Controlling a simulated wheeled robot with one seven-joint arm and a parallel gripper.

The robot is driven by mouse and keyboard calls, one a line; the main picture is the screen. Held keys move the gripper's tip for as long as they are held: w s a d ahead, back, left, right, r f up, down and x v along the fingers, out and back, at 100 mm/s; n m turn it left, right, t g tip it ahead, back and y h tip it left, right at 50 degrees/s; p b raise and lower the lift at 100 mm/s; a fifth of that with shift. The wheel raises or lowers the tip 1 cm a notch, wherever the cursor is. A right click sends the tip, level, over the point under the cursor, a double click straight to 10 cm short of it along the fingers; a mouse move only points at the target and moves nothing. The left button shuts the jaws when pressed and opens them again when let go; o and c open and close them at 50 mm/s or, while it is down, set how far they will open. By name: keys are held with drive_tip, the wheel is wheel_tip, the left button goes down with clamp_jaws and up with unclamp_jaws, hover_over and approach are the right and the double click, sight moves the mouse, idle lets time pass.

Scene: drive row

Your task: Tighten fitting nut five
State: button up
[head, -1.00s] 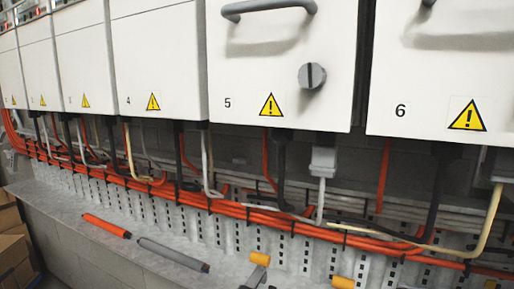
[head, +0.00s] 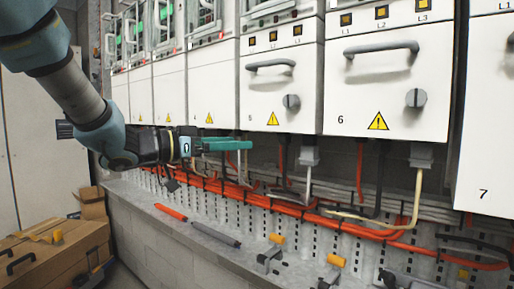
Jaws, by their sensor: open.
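White drive cabinet 5 (head: 278,92) hangs on the wall, with a grey handle, a round knob and a yellow warning sign. A grey rectangular fitting (head: 309,150) hangs under its right side with a pale cable below it. Dark and orange cables drop beside it. No nut can be made out clearly at this size. My gripper (head: 246,145) reaches in from the left, its long green fingers level and pointing right, below the lower edges of cabinets 4 and 5. It is open and nothing shows between its fingers. It appears left of the grey fitting; the depth gap cannot be told.
Cabinets 6 (head: 385,85) and 7 (head: 486,120) stand to the right. Orange cables (head: 290,205) run along a perforated tray below. An orange rod (head: 171,212), a grey rod (head: 215,235) and yellow-ended tools (head: 335,261) lie on the ledge. Cardboard boxes (head: 50,255) stand lower left.

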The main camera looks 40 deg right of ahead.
sight(280, 139)
drive_tip(key=s+d+m+g+b, duration=0.1)
drive_tip(key=s+d+b, duration=0.3)
drive_tip(key=d, duration=0.6)
drive_tip(key=shift+s+d+r+g, duration=0.2)
drive_tip(key=shift+s+r+g, duration=0.05)
drive_tip(key=shift+g, duration=0.05)
clamp_jaws()
idle(1.0)
idle(0.4)
drive_tip(key=shift+s+f+b, duration=0.1)
drive_tip(key=shift+b, duration=0.3)
drive_tip(key=n+t+b, duration=0.2)
drive_tip(key=t, duration=0.1)
drive_tip(key=shift+s, duration=0.15)
drive_tip(key=shift+n+t+b, duration=0.5)
drive_tip(key=shift+t+b, duration=0.05)
drive_tip(key=shift+t, duration=0.25)
